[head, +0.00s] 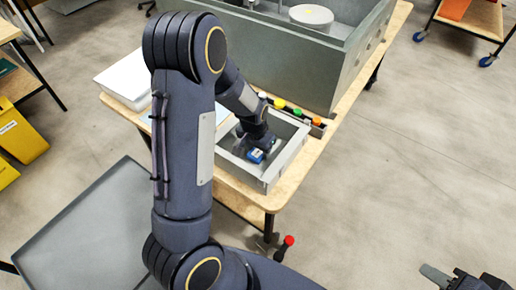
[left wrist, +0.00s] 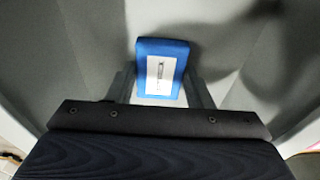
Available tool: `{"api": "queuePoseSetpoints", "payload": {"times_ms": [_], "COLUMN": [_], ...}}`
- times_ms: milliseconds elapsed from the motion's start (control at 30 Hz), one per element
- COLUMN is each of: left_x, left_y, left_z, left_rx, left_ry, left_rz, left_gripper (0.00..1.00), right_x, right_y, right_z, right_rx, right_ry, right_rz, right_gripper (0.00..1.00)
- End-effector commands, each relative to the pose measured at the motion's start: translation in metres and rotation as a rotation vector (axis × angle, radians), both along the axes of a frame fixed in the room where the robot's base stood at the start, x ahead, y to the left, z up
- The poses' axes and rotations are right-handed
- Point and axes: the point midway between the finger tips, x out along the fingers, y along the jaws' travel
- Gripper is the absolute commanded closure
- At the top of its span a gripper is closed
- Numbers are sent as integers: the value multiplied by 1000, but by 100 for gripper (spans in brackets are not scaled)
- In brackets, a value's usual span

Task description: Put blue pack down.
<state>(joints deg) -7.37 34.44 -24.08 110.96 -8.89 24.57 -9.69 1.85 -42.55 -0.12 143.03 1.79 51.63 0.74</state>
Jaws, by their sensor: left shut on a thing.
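The blue pack (head: 256,156) is a small blue block with a white label. In the head view it is low inside the grey open tray (head: 268,178) on the wooden table. My left gripper (head: 262,149) reaches down into the tray and is shut on the pack. In the left wrist view the pack (left wrist: 162,48) sits between the two fingers, label facing the camera. I cannot tell whether the pack touches the tray floor. My right gripper (head: 436,274) is at the bottom right, away from the table; its finger gap is not clear.
Behind the tray is a narrow rack (head: 318,127) with several coloured caps. A large grey housing (head: 290,68) stands further back on the table. A white box (head: 124,80) lies to the left. The tray's walls rise around my left gripper.

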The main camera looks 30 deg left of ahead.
Motion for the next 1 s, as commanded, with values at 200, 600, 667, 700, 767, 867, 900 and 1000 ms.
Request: {"api": "queuePoseSetpoints", "payload": {"times_ms": [200, 600, 667, 700, 767, 867, 900, 1000], "left_x": [0, 0, 0, -1, -2, -5, -7, -10], "left_y": [0, 0, 0, 0, 0, 0, 0, 0], "left_z": [-2, 4, 10, 16, 27, 50, 59, 80], "left_rx": [0, 0, 0, 0, -2, -1, -1, -2], "left_ry": [0, 0, -4, -4, -7, -9, -8, -7], "left_rz": [0, 0, 0, 0, 1, 0, -1, 0], "left_gripper": [36, 32, 32, 32, 32, 32, 32, 32], "right_x": [0, 0, 0, 0, 0, 0, 0, 0], "right_y": [0, 0, 0, 0, 0, 0, 0, 0], "right_z": [-3, 4, 1, 2, 2, 3, 3, 4], "right_rx": [0, 0, 0, 0, 0, 0, 0, 0], "right_ry": [0, 0, 0, 0, 0, 0, 0, 0], "right_rz": [0, 0, 0, 0, 0, 0, 0, 0], "right_gripper": [64, 64, 64, 64, 64, 64, 64, 64]}}
